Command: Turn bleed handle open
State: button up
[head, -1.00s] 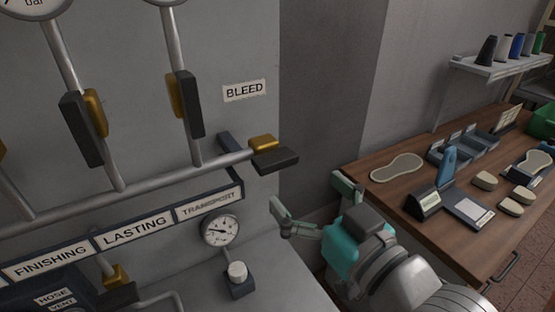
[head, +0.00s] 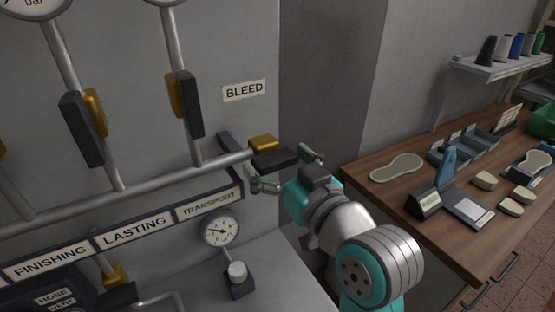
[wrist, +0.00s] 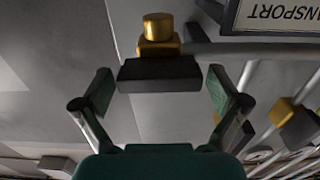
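The bleed handle (head: 277,158) is a dark grey bar on a brass valve body (head: 263,142) at the right end of the horizontal pipe, below the BLEED label (head: 244,91). In the wrist view the handle (wrist: 159,74) lies crosswise in front of the brass valve (wrist: 158,38). My gripper (head: 283,169) is at the handle, with one finger to either side of it. In the wrist view my gripper (wrist: 168,92) is open, with visible gaps between both fingers and the handle's ends. Nothing is held.
Two other dark handles (head: 191,104) (head: 81,129) hang on upright pipes to the left. The TRANSPORT label rail (head: 208,204) and a small gauge (head: 220,231) are below the pipe. A wooden bench (head: 405,210) with tools stands at right.

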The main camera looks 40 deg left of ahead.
jog(key=c, duration=0.8)
